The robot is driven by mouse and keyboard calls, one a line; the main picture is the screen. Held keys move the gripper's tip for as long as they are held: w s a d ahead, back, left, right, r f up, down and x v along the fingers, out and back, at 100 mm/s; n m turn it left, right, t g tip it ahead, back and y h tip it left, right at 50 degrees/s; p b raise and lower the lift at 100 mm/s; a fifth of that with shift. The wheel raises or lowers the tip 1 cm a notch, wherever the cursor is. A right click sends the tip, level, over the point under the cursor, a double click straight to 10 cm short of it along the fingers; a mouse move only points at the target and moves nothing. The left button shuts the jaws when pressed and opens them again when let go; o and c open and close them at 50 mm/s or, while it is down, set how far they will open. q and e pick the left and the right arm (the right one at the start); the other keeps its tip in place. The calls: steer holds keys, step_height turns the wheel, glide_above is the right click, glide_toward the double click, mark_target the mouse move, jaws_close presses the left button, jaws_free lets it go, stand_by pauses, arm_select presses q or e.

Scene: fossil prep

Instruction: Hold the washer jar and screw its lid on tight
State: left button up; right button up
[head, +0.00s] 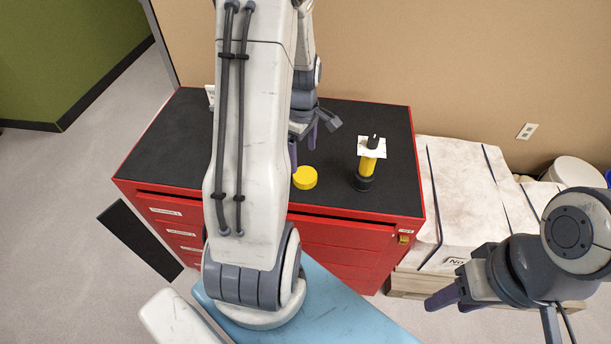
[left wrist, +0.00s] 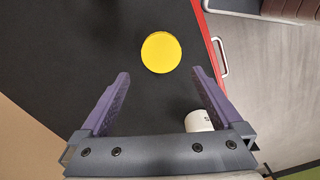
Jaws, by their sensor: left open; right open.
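A round yellow lid (head: 305,177) lies on the black top of the red cabinet, near its front edge; it also shows in the left wrist view (left wrist: 161,52). My left gripper (head: 303,147) is open and empty above the cabinet top, and its purple fingers show apart in the left wrist view (left wrist: 160,100), with the lid beyond their tips. A white cylinder (left wrist: 198,121) with a dark mark stands partly behind one finger; I cannot tell whether it is the washer jar. My right gripper (head: 456,300) is open and empty, low at the right, in front of the cabinet's right side.
A white labelled thing (head: 210,95) is partly hidden behind my left arm. White wrapped blocks (head: 455,180) stand right of the red cabinet (head: 345,235).

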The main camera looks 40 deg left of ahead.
mark_target(304, 174)
arm_select(q)
steer(key=f, duration=0.7)
steer(key=shift+s+d+f, duration=0.1)
steer(key=shift+d, duration=0.15)
steer(key=c, duration=1.1)
